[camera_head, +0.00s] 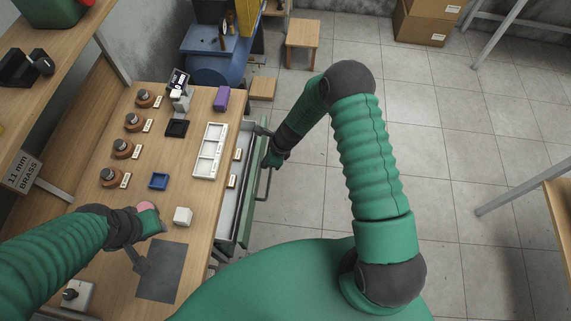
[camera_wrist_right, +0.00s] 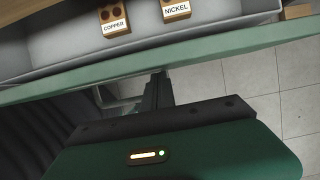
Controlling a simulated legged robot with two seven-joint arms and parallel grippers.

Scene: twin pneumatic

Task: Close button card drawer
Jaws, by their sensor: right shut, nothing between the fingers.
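The drawer (camera_head: 246,207) stands open on the right side of the workbench, with a green front and grey inside. Two wooden button cards lie in it, one labelled COPPER (camera_wrist_right: 115,21) and one labelled NICKEL (camera_wrist_right: 175,9) in the right wrist view. A bar handle (camera_head: 266,186) runs along the outside of the front. My right gripper (camera_head: 272,160) is shut and empty at the outer side of the drawer front, near the handle; I cannot tell if it touches. In the right wrist view its fingers (camera_wrist_right: 158,90) are below the green front edge. My left gripper (camera_head: 150,222) is over the bench; its jaws are unclear.
On the bench (camera_head: 205,225) are a white tray (camera_head: 210,152), a blue tray (camera_head: 159,181), a white cube (camera_head: 182,216), a purple block (camera_head: 221,99), a grey mat (camera_head: 160,272) and several brown round pieces. Open tiled floor (camera_head: 300,205) lies right of the drawer.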

